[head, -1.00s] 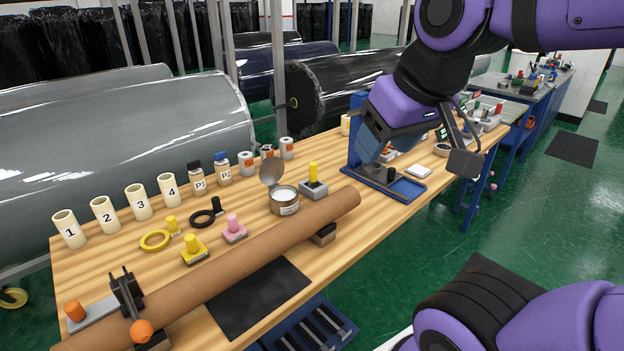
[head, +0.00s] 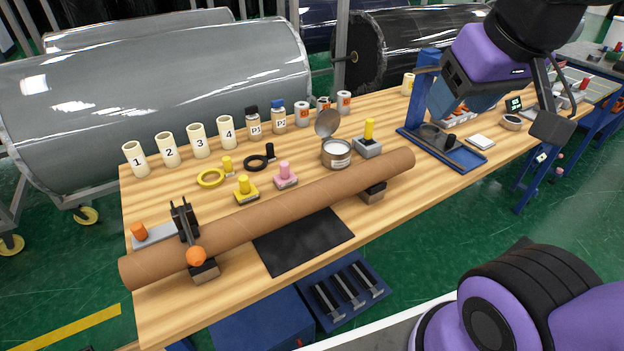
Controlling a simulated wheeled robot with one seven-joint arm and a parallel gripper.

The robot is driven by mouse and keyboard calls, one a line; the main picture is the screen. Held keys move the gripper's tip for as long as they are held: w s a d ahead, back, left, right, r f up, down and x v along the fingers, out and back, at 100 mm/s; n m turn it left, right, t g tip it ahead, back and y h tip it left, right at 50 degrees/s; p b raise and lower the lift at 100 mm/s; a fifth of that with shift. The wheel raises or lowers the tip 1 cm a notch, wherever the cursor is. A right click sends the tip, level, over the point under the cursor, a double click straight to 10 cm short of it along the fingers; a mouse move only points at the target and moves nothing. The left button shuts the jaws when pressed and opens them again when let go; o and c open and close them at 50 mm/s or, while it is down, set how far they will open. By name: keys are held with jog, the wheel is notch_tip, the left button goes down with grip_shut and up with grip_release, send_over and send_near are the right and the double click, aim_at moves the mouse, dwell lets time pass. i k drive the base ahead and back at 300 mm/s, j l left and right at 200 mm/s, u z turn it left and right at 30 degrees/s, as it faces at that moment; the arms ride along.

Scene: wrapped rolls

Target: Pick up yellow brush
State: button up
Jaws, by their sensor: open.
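Several pieces with yellow handles stand on the wooden table, and I cannot tell for sure which one is the yellow brush. Another has a tall yellow handle on a grey block (head: 369,135), right of the open tin. A small yellow-knobbed piece (head: 227,167) stands by a yellow ring. My gripper (head: 438,118) is open, above the blue stand at the table's right part, apart from all of these. Its fingertips are hard to make out against the stand.
A long brown roll (head: 300,205) lies along the table's front on supports. The open tin (head: 337,153) has its lid raised. Numbered cream tubes (head: 198,141) and small bottles line the back. The blue stand (head: 468,157) is under my gripper. A black mat (head: 303,242) lies at the front edge.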

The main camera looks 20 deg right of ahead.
aim_at(368, 139)
jog(key=i+l+u, duration=0.25)
jog(key=l, duration=0.45)
jog(key=i+l+u, duration=0.1)
jog(key=l+u, duration=0.2)
jog(key=l, duration=0.45)
jog(key=l+u, duration=0.25)
jog(key=l, duration=0.55)
jog(key=i, duration=0.05)
